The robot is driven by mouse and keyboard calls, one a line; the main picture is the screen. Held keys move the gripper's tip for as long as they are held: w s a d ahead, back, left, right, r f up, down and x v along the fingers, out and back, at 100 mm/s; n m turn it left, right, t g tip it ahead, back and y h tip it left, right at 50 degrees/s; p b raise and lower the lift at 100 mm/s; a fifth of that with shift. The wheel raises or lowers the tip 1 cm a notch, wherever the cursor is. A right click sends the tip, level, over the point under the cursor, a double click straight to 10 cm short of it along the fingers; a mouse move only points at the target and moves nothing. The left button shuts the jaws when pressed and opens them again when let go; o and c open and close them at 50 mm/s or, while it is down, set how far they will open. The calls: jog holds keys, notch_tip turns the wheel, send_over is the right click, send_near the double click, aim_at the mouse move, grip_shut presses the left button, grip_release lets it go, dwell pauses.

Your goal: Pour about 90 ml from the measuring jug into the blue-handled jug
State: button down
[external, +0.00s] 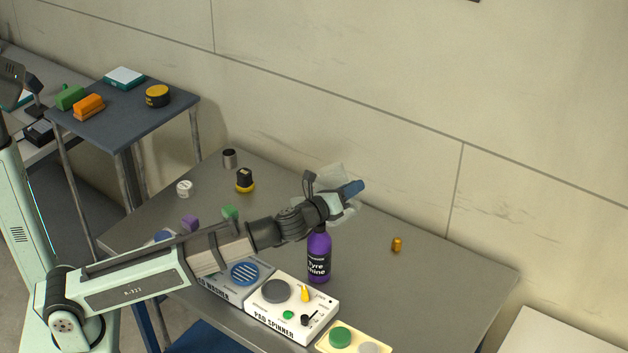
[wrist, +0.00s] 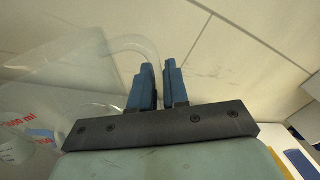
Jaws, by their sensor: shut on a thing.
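The clear measuring jug (external: 328,177) is held up above the table behind the purple bottle, partly hidden by my wrist. In the wrist view the clear jug (wrist: 70,65) fills the left side, with red ml marks and a pale blue patch low down, perhaps liquid. My gripper (external: 353,188) has blue fingers, also in the wrist view (wrist: 158,88), shut on the jug's clear handle. I cannot tell the jug's exact tilt. I cannot make out the blue-handled jug; a small blue thing (external: 164,235) shows behind my arm, too hidden to identify.
A purple Tyre Shine bottle (external: 319,258) stands just below my gripper. The pad spinner (external: 291,306) and pad washer (external: 244,273) line the front edge. A small orange-gold piece (external: 397,244) lies to the right, with clear tabletop around it. The wall is close behind.

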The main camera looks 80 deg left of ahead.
aim_at(341, 184)
jog(key=shift+s+a+n, duration=0.55)
jog(key=shift+a+n, duration=0.25)
jog(key=shift+n, duration=0.2)
jog(key=shift+s+a+f+n, duration=0.2)
jog(key=shift+a+n, duration=0.15)
jog(key=shift+n, duration=0.15)
jog(key=shift+s+a+f+n, duration=0.2)
jog(key=shift+a+n, duration=0.1)
jog(key=shift+n, duration=0.2)
jog(key=shift+s+a+r+n, duration=0.15)
jog(key=shift+a+r+n, duration=0.1)
jog(key=shift+n, duration=0.15)
jog(key=shift+s+a+n, duration=0.25)
jog(key=shift+a+n, duration=0.1)
jog(key=shift+n, duration=0.05)
jog(key=shift+s+a+f+n, duration=0.25)
jog(key=shift+a+f+n, duration=0.05)
jog(key=shift+a+n, duration=0.15)
jog(key=shift+s+a+f+n, duration=0.25)
jog(key=shift+a+n, duration=0.1)
jog(key=shift+n, duration=0.1)
jog(key=shift+s+a+r+n+b, duration=0.2)
jog(key=shift+s+a+r+n, duration=0.15)
jog(key=shift+a, duration=0.2)
jog(key=shift+s+a+r+n+b, duration=0.25)
jog(key=shift+s+a+n, duration=0.1)
jog(key=shift+a, duration=0.2)
dwell(1.5)
